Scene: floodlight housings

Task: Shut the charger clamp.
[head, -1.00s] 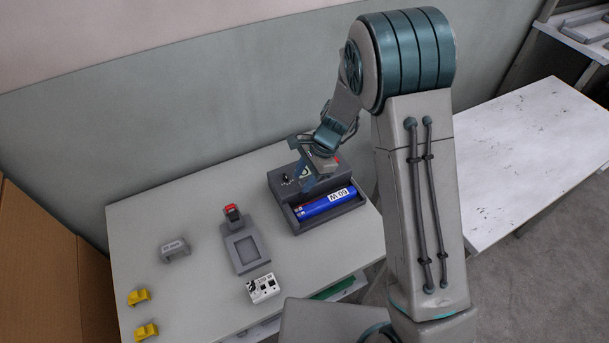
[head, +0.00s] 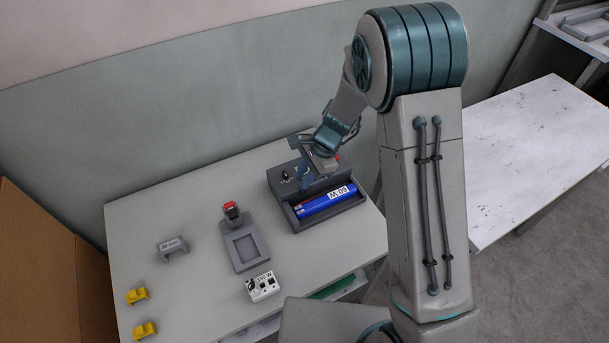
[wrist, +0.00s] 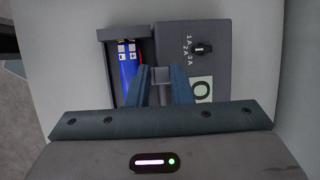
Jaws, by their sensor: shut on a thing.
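The charger (head: 283,208) is a dark grey box with a dial and an open trough. A blue battery (head: 326,203) lies in the trough, and it also shows in the wrist view (wrist: 129,75). My gripper (head: 306,182) reaches down over the charger between dial and trough. In the wrist view its fingers (wrist: 161,76) are shut on a small grey block, which looks like the charger clamp (wrist: 160,74). The fingers and gripper body hide much of the clamp, so its angle is unclear. The battery's near end is hidden behind a finger in the wrist view.
A grey stand with a red-topped part (head: 243,248) is left of the charger on the table. The table's back left is clear.

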